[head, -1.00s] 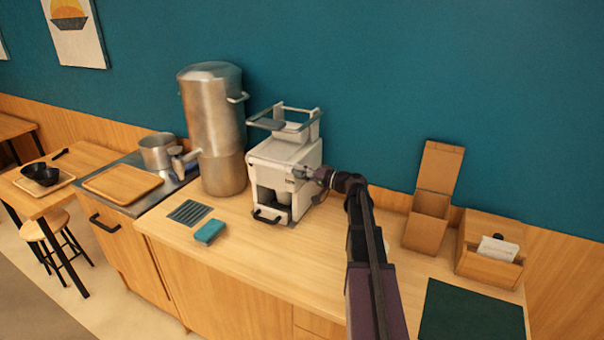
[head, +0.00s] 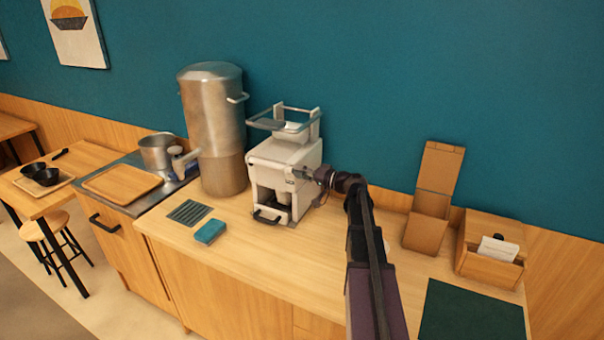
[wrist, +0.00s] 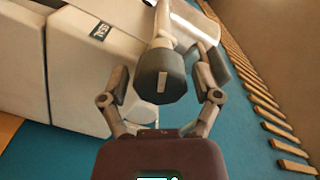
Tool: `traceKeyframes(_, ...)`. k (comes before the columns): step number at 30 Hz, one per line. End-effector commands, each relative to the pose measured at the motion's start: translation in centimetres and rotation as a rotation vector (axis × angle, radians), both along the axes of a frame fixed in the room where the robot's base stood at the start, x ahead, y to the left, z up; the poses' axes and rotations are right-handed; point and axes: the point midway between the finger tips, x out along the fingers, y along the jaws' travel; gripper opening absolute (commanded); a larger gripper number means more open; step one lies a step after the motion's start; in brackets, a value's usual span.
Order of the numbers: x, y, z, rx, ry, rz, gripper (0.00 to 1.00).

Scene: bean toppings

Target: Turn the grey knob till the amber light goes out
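The dark grey knob (wrist: 160,80) has a light mark on its face and sits on a pale stem in the wrist view. My gripper (wrist: 161,82) is open, with one finger on each side of the knob. A gap shows between the knob and each finger. In the head view my gripper (head: 304,173) is at the right front of the white machine (head: 270,155), and the knob is hidden or too small to make out there. The white machine also shows in the wrist view (wrist: 80,75). I see no amber light in either view.
A tall steel urn (head: 215,120) stands left of the machine. A teal sponge (head: 210,231) and a dark grate (head: 189,212) lie on the counter in front. Cardboard boxes (head: 427,230) and a wooden holder (head: 475,265) stand to the right. The counter (head: 290,260) before the machine is clear.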

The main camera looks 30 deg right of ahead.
Motion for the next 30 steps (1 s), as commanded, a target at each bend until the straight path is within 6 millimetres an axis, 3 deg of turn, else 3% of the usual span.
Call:
traceKeyframes(17,-0.6,-0.3,0.0,-0.001,0.001,0.000,0.93)
traceKeyframes(30,-4.4,-3.2,0.0,0.000,0.000,-0.001,0.93)
